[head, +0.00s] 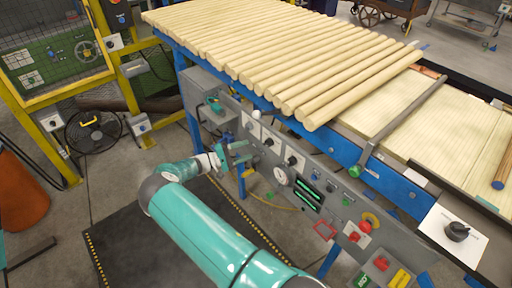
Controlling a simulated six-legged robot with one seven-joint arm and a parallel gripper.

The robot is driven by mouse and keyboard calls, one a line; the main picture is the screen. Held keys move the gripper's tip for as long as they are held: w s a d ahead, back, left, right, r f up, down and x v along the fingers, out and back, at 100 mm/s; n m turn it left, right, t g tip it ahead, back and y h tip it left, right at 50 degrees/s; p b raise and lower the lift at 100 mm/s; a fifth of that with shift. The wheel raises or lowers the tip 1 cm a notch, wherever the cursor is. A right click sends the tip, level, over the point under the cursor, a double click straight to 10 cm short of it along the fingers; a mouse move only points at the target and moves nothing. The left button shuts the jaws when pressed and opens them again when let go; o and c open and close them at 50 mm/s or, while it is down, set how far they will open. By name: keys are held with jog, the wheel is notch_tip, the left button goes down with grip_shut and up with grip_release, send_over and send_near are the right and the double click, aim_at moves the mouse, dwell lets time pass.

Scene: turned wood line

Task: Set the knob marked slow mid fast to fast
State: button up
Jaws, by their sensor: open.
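My gripper (243,152) is at the left part of a grey control panel (330,170), with its fingers pointing at the panel's face. It is open and I see nothing between the fingers. Close to it is a row of black knobs on white plates: an upper left knob (250,124), a middle knob (269,141) and a right knob (291,160). A larger black knob (457,231) sits on a white plate at the far right. The markings are too small to read, so I cannot tell which knob says slow mid fast, nor its setting.
The panel also carries a round gauge (281,176), green displays (309,188) and a red button (354,237). Wooden rods (290,55) lie on the blue-framed line above. A yellow-framed guard (50,110) and a black fan (92,131) stand left. A dark mat (140,240) covers the floor.

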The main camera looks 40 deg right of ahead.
jog(key=shift+v, duration=2.7)
jog(key=s+a+r+m+t+y, duration=0.1)
jog(key=s+a+r+y, duration=0.3)
jog(key=r, duration=0.4)
jog(key=s+a+r+t+y, duration=0.25)
jog(key=s+r+y, duration=0.2)
jog(key=r, duration=0.35)
jog(key=s+a+r+m+t+y, duration=0.1)
jog(key=s+a+r+y, duration=0.3)
jog(key=r, duration=0.4)
jog(key=s+a+r+n+t+y, duration=0.1)
jog(key=s+a+r+t, duration=0.3)
jog(key=s, duration=0.5)
jog(key=s+a+r+n+t+y, duration=0.2)
jog(key=s+a+r, duration=0.4)
jog(key=s+a, duration=0.3)
jog(key=shift+r+t+y, duration=0.35)
jog(key=shift+t+y, duration=0.5)
jog(key=shift+y, duration=0.4)
